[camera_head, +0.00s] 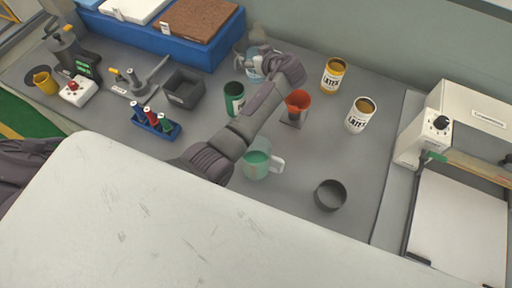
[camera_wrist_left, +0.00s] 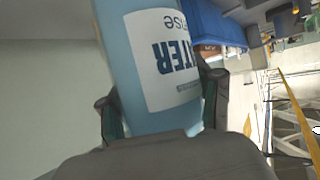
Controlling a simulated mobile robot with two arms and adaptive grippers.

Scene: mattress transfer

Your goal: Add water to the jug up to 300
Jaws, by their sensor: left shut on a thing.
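The jug (camera_head: 257,164) is clear with a white handle on its right and stands on the grey bench below my left forearm. It holds a green tint; its scale is too small to read. My left gripper (camera_head: 259,62) is near the back of the bench, shut on a pale blue water bottle (camera_head: 254,68). In the left wrist view the bottle (camera_wrist_left: 165,65) fills the space between the fingers, its label reading upside down. I cannot tell from the head view whether the bottle touches the bench. My right gripper is not in view.
A red-orange funnel cup (camera_head: 297,103) on a stand, a green can (camera_head: 234,98), two latex cans (camera_head: 333,75) (camera_head: 360,114) and a dark round dish (camera_head: 330,195) surround the jug. A white panel covers the front. A machine (camera_head: 425,135) stands at right.

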